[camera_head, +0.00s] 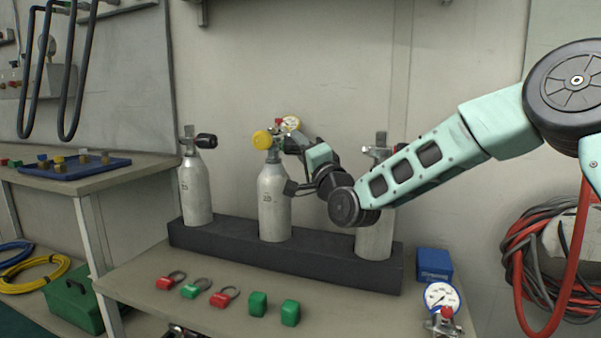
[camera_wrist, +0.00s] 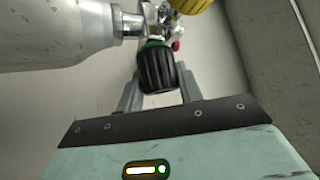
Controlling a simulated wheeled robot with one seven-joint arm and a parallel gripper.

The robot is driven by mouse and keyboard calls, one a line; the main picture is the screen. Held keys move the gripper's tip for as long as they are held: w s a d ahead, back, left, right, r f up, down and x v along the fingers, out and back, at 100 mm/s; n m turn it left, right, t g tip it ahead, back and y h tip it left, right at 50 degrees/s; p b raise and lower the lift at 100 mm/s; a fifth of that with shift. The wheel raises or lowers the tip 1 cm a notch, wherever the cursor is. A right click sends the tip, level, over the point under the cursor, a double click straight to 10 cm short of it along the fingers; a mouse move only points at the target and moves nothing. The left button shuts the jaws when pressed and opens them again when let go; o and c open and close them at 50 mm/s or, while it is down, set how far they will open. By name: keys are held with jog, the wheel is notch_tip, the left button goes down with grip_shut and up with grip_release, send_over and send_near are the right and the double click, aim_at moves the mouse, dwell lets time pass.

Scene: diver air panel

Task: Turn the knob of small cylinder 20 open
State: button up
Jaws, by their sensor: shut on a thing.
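Small cylinder 20 (camera_head: 274,205) is the middle one of three pale cylinders, upright, with "20" on its front. In the wrist view its body (camera_wrist: 60,32) lies sideways at the upper left. Its black knob (camera_wrist: 156,69) sits between my two fingers. A yellow part (camera_head: 262,140) is on its valve, with a gauge behind; the yellow part also shows in the wrist view (camera_wrist: 188,5). My gripper (camera_head: 291,145) is at the right side of the valve, shut on the black knob. In the head view the gripper mostly hides the knob.
A cylinder with a black knob (camera_head: 195,190) stands at left; another (camera_head: 374,240) is partly behind my arm. All stand in a dark rack (camera_head: 215,240).

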jog(key=shift+f+n+y+b, duration=0.15)
jog(key=shift+n+y+b, duration=1.85)
jog(key=shift+n+b, duration=0.45)
jog(key=shift+n, duration=0.25)
jog(key=o, duration=1)
jog(key=p+v, duration=0.1)
jog(key=v, duration=0.6)
jog(key=shift+s+d, duration=0.1)
jog(key=shift+d, duration=0.05)
